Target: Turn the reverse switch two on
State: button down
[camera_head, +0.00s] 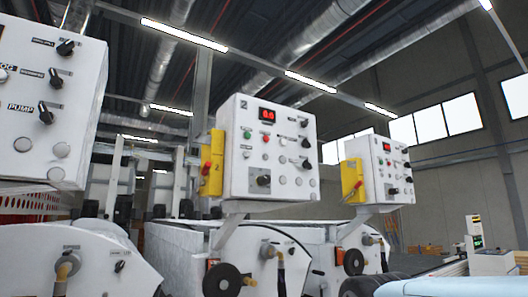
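The white control box marked 2 (244,103) hangs in the middle, with a red lit display (268,116). Down its right side are three black rotary knobs: upper (305,123), middle (306,142) and lower (307,163). A larger black switch (264,180) sits on a grey plate at the lower middle. The labels on this box are too small to read, so I cannot tell which knob is the reverse switch or how it is set. My gripper is not in view.
A similar box (20,150) is close at the left edge, cropped; another (372,150) hangs farther right. Yellow boxes (217,165) hang beside the panels. White machine housings with black handwheels (222,281) stand below. A pale blue cylindrical shape (450,287) crosses the bottom right.

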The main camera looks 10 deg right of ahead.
aim_at(306, 143)
jog(key=k, duration=1.1)
jog(key=z, duration=0.8)
jog(key=i, duration=1.45)
jog(key=u, duration=0.3)
